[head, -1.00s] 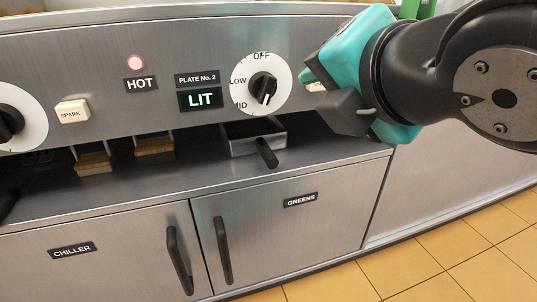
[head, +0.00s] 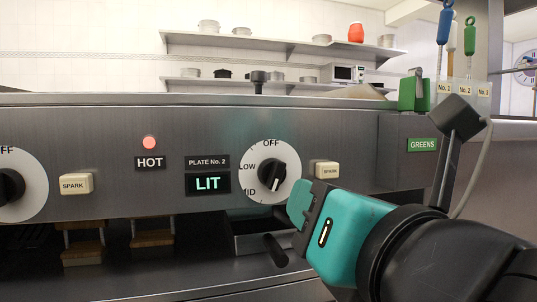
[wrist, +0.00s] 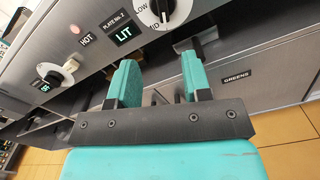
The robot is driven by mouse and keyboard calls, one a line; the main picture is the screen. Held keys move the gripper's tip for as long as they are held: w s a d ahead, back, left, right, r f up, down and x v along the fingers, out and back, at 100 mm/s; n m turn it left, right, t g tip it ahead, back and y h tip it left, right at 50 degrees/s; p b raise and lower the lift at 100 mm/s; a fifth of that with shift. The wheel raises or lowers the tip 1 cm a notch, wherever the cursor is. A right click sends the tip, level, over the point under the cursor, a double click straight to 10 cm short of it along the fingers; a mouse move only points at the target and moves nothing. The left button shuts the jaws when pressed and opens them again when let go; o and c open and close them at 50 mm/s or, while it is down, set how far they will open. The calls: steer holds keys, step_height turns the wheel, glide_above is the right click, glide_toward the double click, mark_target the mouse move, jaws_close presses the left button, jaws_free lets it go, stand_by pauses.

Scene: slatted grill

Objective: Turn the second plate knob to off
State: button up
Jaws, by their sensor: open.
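The plate No. 2 knob (head: 272,174) is a black knob on a white dial marked OFF at the top, LOW at left and MID at lower left. Its white pointer line points roughly downward, away from OFF. It also shows at the top edge of the wrist view (wrist: 163,10), partly cut off. The display (head: 208,183) beside it reads LIT. My teal gripper (head: 303,207) is at the dial's lower right in the head view, apart from the knob as far as I can tell. In the wrist view its two fingers (wrist: 160,78) are spread with nothing between them.
A red HOT lamp (head: 149,143) glows at left. A cream spark button (head: 327,170) sits just right of the dial. A drawer-like tray (head: 262,236) with a dark handle sticks out below. Another dial (head: 22,185) is at far left.

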steer(key=p, duration=1.1)
glide_toward(278, 177)
steer(key=x, duration=0.4)
steer(key=shift+w+r, duration=0.15)
steer(key=shift+r, duration=0.15)
steer(key=x, duration=0.5)
steer(key=shift+w+a+f, duration=0.1)
steer(key=shift+f, duration=0.15)
jaws_close()
